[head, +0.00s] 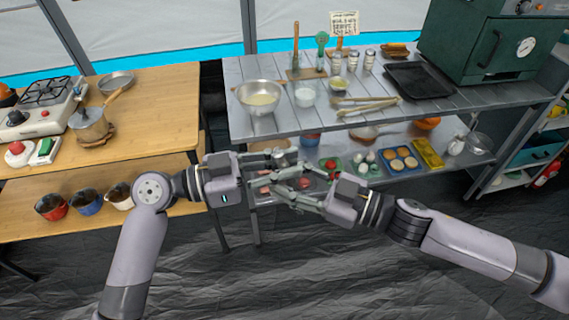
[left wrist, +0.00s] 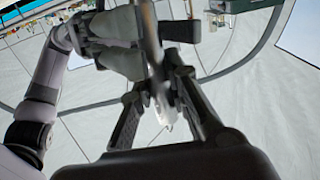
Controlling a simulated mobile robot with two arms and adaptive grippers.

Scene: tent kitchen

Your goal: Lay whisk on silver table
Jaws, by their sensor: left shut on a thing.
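The silver table (head: 484,101) is the grey slatted table at the upper right in the head view. My left gripper (head: 291,171) is in front of its near edge, below tabletop height in the picture. It is shut on a thin grey metallic thing (left wrist: 152,50), which stands between its fingers in the left wrist view. This may be the whisk, but its wires cannot be made out. My right gripper (head: 283,184) is close against the left one, and its fingers overlap it. Whether the right fingers grip the same thing is hidden.
The tabletop holds a metal bowl (head: 259,97), a glass (head: 305,94), wooden utensils (head: 368,106), a black tray (head: 419,81) and a green oven (head: 485,40). Bare slats show along the front edge. A wooden table (head: 160,100) stands left.

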